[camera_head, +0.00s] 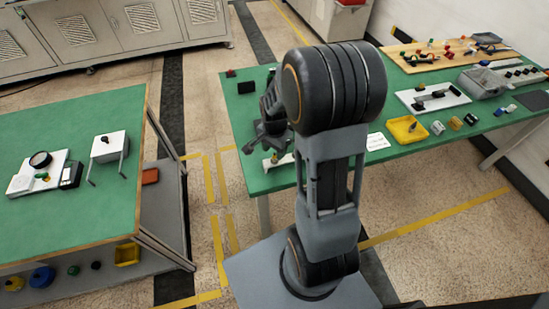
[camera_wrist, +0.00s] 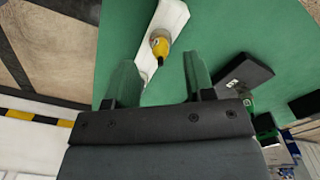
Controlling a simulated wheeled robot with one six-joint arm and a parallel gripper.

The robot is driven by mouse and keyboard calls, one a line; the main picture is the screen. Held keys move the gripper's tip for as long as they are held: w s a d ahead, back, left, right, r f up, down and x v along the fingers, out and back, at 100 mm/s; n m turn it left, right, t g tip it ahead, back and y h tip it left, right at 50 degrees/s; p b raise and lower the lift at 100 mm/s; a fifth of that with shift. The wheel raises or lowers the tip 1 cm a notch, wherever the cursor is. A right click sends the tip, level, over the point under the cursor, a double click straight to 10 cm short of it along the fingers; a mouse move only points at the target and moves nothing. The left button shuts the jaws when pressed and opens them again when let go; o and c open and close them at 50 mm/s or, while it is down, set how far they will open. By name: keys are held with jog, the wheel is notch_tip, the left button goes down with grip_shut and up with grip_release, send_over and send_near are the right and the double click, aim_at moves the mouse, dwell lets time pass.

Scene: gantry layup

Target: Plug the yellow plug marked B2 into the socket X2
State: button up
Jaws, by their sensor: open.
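A yellow plug (camera_wrist: 160,44) with a dark tip shows in the wrist view, on a long white strip (camera_wrist: 165,17) lying on the green table top. Its marking is not legible. My gripper (camera_wrist: 160,61) is open, with its two fingers apart and the plug seen between and a little beyond them; I cannot tell the height gap. In the head view my gripper (camera_head: 258,142) is low over the near left part of the green table, by the white strip (camera_head: 277,162). I cannot make out a socket marked X2 in either view.
A dark block (camera_wrist: 246,72) lies right of my gripper in the wrist view. In the head view a yellow tray (camera_head: 397,138), a white plate (camera_head: 409,101) and a grey bin (camera_head: 470,86) stand right of my arm. Another green table (camera_head: 60,225) is at left, across open floor.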

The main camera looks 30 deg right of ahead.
aim_at(275, 155)
jog(key=shift+f, duration=1.55)
jog(key=shift+c, duration=0.4)
grip_shut()
